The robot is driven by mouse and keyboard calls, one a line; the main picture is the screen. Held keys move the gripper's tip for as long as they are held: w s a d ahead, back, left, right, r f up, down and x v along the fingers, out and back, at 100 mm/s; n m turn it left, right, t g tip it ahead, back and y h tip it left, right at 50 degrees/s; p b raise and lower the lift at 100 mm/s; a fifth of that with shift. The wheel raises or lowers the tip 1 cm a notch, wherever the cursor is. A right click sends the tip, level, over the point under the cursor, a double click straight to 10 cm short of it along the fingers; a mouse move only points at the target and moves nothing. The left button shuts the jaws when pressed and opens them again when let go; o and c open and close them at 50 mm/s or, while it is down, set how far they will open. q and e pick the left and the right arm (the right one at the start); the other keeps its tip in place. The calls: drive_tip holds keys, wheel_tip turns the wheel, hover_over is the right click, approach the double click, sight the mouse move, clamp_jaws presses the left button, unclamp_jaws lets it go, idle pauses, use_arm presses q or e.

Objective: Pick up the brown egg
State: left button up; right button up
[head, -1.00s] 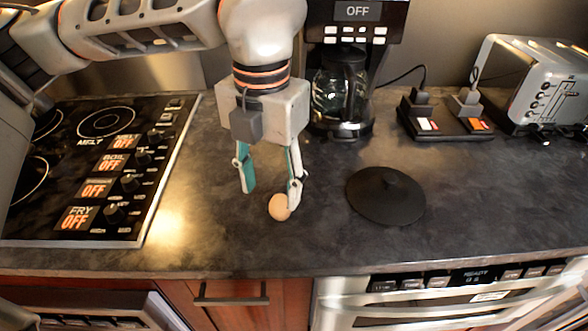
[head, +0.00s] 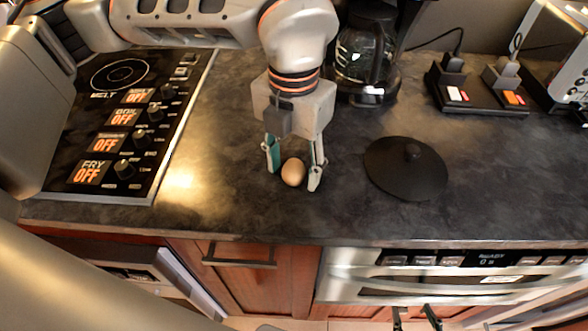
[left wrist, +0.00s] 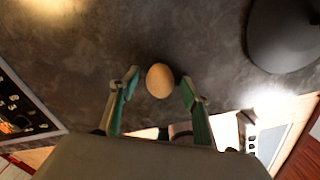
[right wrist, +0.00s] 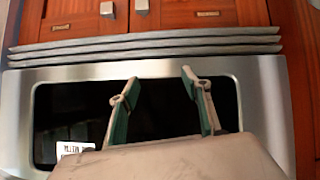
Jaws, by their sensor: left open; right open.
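The brown egg (head: 293,172) lies on the dark countertop, near its front part. It also shows in the left wrist view (left wrist: 159,80), just beyond and between the fingertips. My left gripper (head: 292,180) is open and points down, with one finger on each side of the egg; I cannot tell whether either finger touches it. In the left wrist view my left gripper (left wrist: 159,86) shows clear gaps beside the egg. My right gripper (right wrist: 160,75) is open and empty in front of the oven-like appliance. Its fingertips also show low in the head view (head: 416,316).
A black lid (head: 406,168) lies right of the egg. The stove panel (head: 125,130) is at the left. A coffee maker (head: 362,60) and a black power strip (head: 478,92) stand behind. The microwave drawer (head: 440,285) is below the counter edge. Counter around the egg is bare.

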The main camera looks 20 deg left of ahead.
drive_tip(key=shift+w+d+r, duration=0.1)
drive_tip(key=shift+w+r, duration=0.15)
drive_tip(key=shift+w, duration=0.1)
use_arm(q)
drive_tip(key=c, duration=0.8)
use_arm(e)
drive_tip(key=shift+s+f, duration=0.1)
drive_tip(key=shift+s, duration=0.1)
drive_tip(key=shift+s+f, duration=0.1)
drive_tip(key=shift+s, duration=0.1)
use_arm(q)
drive_tip(key=shift+r, duration=0.2)
use_arm(e)
drive_tip(key=shift+s, duration=0.1)
